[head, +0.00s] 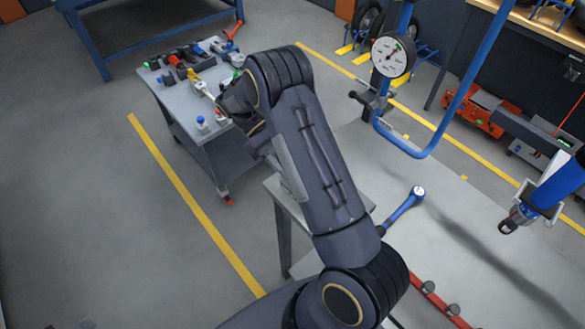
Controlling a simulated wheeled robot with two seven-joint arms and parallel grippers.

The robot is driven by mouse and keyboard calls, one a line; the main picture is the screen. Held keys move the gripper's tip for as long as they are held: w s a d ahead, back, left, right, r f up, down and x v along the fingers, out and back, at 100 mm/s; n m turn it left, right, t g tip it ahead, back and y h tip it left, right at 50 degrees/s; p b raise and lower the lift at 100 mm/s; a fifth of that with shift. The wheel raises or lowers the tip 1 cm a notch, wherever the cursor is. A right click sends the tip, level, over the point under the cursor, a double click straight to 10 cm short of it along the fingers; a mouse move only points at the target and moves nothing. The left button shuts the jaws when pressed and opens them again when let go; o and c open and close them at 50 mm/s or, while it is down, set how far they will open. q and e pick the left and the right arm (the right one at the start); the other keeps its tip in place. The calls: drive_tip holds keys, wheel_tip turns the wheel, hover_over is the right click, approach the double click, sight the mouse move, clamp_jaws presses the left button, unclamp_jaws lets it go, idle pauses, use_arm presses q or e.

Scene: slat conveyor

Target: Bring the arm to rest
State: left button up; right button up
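One dark grey arm of mine (318,165), which I take to be the left, comes in from the bottom edge. It bends at a joint low in the picture and rises up and to the left. Its wrist end (238,100) overlaps the right side of the tool cart in the head view. The fingers cannot be made out there, so I cannot tell if that gripper is open or shut, or if it touches anything. My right arm and gripper are not in view.
A grey cart (190,112) with several tools stands at the upper left. A grey table edge (283,205) is behind the arm. A dial gauge (391,56) hangs by a blue curved pipe (465,90). A blue tool (524,214) hangs at right.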

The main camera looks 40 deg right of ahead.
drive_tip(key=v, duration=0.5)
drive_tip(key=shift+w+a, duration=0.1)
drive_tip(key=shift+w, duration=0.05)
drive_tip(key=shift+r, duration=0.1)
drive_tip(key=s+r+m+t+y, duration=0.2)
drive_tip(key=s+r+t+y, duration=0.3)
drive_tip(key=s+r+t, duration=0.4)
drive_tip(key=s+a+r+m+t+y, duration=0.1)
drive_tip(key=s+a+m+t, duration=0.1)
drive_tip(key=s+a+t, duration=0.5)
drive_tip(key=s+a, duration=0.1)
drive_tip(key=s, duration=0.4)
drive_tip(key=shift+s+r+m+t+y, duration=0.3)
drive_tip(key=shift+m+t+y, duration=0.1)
